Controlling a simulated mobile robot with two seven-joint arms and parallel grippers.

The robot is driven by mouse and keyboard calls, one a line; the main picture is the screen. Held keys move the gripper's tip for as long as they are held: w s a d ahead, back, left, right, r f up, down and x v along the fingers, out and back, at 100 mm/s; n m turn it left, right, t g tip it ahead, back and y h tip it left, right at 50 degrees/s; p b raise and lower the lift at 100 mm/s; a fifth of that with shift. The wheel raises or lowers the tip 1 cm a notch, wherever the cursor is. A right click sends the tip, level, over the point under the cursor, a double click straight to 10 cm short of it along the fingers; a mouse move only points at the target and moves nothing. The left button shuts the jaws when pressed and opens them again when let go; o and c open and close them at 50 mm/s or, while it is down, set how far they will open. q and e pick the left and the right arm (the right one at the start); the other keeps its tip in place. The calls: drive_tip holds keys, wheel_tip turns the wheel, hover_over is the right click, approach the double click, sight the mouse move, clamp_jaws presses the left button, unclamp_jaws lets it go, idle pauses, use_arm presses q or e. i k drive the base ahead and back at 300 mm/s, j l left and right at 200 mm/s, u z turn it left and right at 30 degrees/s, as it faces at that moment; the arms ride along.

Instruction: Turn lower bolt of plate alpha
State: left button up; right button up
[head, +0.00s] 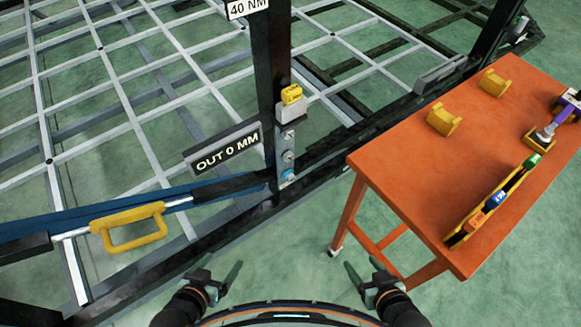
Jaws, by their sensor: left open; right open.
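A narrow grey plate (280,150) is fixed to the dark upright post, with a few bolts in a vertical row. I cannot read any "alpha" marking on it. The lower bolt (287,175) sits at the plate's bottom end and has blue around it. My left gripper (217,271) is open and empty, low in the head view, below and left of the plate. My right gripper (366,268) is open and empty, below and right of the plate, near the table's leg. Both are well apart from the bolts.
An orange table (400,170) stands right, carrying yellow holders (444,119), a purple-handled tool (560,117) and a yellow rack (462,236) of coloured pieces. An "OUT 0 MM" sign (224,148) juts left of the plate. A yellow handle (130,228) is on a bar at left.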

sight(289, 176)
drive_tip(key=l+z, duration=0.45)
drive_tip(key=l, duration=0.35)
drive_tip(key=i+l, duration=0.15)
drive_tip(key=l, duration=0.35)
drive_tip(key=z, duration=0.05)
